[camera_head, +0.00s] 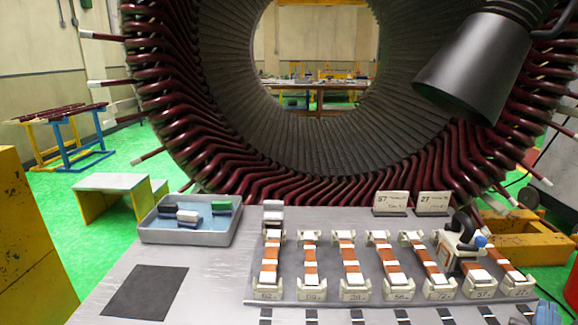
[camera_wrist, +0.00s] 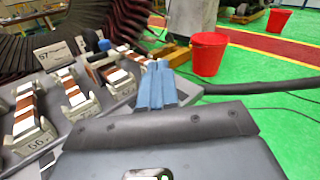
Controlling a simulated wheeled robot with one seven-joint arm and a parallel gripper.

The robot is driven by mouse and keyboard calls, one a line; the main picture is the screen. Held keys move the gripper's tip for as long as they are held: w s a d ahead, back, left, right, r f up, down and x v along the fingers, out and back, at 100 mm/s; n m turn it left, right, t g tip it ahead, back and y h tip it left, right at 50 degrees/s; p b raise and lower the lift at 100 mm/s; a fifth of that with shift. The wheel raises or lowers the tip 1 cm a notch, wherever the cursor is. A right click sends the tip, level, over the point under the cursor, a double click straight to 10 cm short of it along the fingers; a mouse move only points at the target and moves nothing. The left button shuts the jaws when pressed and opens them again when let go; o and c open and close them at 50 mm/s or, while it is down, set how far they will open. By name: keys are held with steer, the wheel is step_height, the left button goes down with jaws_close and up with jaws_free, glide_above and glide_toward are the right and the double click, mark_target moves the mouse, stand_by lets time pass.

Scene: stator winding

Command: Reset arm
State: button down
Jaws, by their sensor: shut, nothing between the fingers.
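My gripper (camera_wrist: 157,84) shows in the wrist view as blue fingers pressed together, with nothing between them. Its blue tips also show at the bottom right edge of the head view (camera_head: 546,313), to the right of the table's rack. The rack (camera_head: 330,296) holds a row of copper-and-white bars (camera_head: 350,263) in numbered white holders. A white device with a blue knob (camera_head: 460,246) sits over one of the right-hand bars. The gripper is apart from these things.
The large stator (camera_head: 190,130) with dark red coils stands behind the table. A grey-blue tray (camera_head: 190,236) with small blocks and a dark mat (camera_head: 145,292) are at left. Cards (camera_head: 432,202) stand behind the rack. Red buckets (camera_wrist: 209,55) stand on the green floor.

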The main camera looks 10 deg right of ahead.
steer(key=s+a+f+m+t+y, duration=0.2)
steer(key=s+a+m+y, duration=0.5)
steer(key=s+a+m, duration=0.4)
steer(key=s+a+f+m+t+y, duration=0.1)
steer(key=s+a+m+t+y, duration=0.2)
steer(key=s+a+m+y, duration=0.5)
steer(key=s+a+m, duration=0.3)
steer(key=a+m, duration=0.2)
steer(key=m, duration=0.1)
steer(key=shift+s+f+m, duration=0.2)
steer(key=shift+f+m, duration=0.1)
steer(key=shift+f, duration=0.1)
